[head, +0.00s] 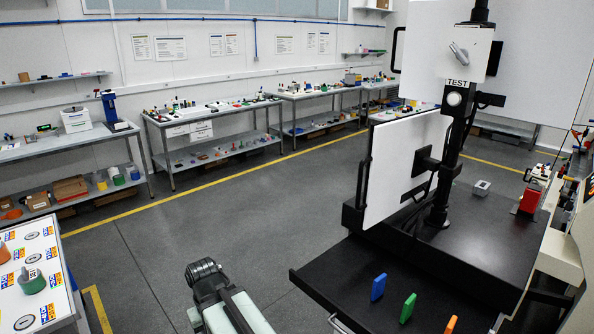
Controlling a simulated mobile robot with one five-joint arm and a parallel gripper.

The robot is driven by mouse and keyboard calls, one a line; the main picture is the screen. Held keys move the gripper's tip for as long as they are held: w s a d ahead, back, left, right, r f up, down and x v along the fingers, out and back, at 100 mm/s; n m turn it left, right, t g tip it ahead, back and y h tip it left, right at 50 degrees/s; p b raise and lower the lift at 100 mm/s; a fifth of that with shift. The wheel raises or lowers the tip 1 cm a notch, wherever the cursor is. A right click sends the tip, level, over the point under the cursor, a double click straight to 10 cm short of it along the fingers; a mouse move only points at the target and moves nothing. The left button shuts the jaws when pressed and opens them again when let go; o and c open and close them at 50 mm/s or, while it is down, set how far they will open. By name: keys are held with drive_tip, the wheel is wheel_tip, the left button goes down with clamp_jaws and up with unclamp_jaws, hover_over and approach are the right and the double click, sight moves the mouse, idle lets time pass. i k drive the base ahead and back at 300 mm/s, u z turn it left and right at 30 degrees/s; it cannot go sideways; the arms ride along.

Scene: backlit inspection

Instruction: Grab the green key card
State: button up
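The green key card (408,308) stands upright on a black pull-out shelf (335,275) at the lower right of the head view. A blue card (378,287) stands to its left and a little farther back. An orange card (451,325) stands to its right, partly cut off by the bottom edge. The three cards are apart from each other. Part of my arm shows at the bottom, left of the shelf and apart from the cards. No gripper fingers can be seen.
Behind the shelf, a black bench carries a white panel (408,165) on a black post (452,160) and a red device (530,197). A white table (65,318) with several items is at the lower left. The grey floor (230,220) between is clear. Workbenches line the far wall.

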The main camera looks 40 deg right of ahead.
sight(407, 307)
drive_tip(key=u, duration=0.1)
drive_tip(key=i, duration=3.85)
drive_tip(key=z, duration=2.15)
drive_tip(key=i, duration=0.15)
drive_tip(key=z, duration=2.2)
